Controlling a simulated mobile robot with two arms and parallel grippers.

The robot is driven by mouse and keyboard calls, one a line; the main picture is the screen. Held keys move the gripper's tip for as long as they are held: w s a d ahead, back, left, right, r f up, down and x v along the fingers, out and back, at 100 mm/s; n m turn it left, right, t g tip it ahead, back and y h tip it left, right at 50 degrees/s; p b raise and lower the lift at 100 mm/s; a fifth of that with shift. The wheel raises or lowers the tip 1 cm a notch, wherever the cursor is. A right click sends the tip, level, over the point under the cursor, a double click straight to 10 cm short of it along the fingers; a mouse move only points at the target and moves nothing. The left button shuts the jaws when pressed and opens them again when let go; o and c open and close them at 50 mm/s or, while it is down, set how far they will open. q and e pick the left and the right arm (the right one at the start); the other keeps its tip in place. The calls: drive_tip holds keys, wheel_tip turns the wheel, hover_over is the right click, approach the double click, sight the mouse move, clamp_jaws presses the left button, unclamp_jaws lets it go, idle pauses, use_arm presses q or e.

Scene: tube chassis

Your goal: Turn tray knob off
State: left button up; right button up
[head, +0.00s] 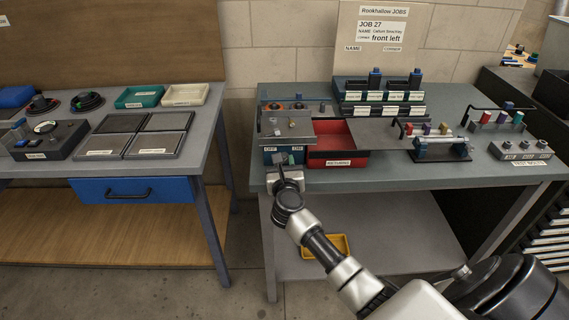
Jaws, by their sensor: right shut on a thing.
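A small dark blue box (270,157) with two small white labels on its front, apparently OFF at left and ON at right, stands at the left front of the grey-green bench. The tray knob (283,158) is on this front face, mostly hidden by my gripper. My right gripper (286,168) reaches up from the lower right and is shut on the knob at the bench's front edge. The knob's exact angle is too small and covered to read. A grey tray with small parts (287,126) sits on top of the box. My left gripper is not in view.
A red open bin (338,160) stands just right of the box, beside a flat grey plate (372,133). A second bench with trays (205,115) stands at left.

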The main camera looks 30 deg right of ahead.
drive_tip(key=n+p, duration=0.3)
drive_tip(key=shift+r+n, duration=0.15)
drive_tip(key=shift+n, duration=0.15)
drive_tip(key=n+p, duration=0.3)
drive_tip(key=shift+a+n, duration=0.1)
drive_tip(key=shift+n, duration=0.2)
drive_tip(key=n+p, duration=0.2)
drive_tip(key=n, duration=0.2)
drive_tip(key=shift+n, duration=0.3)
drive_tip(key=shift+f+n+p, duration=0.15)
drive_tip(key=shift+n+p, duration=0.4)
drive_tip(key=shift+n, duration=0.45)
drive_tip(key=shift+f+n+p, duration=0.15)
drive_tip(key=shift+n+p, duration=0.35)
drive_tip(key=shift+n, duration=0.5)
drive_tip(key=o, duration=0.9)
drive_tip(key=shift+o, duration=0.2)
drive_tip(key=shift+a, duration=0.1)
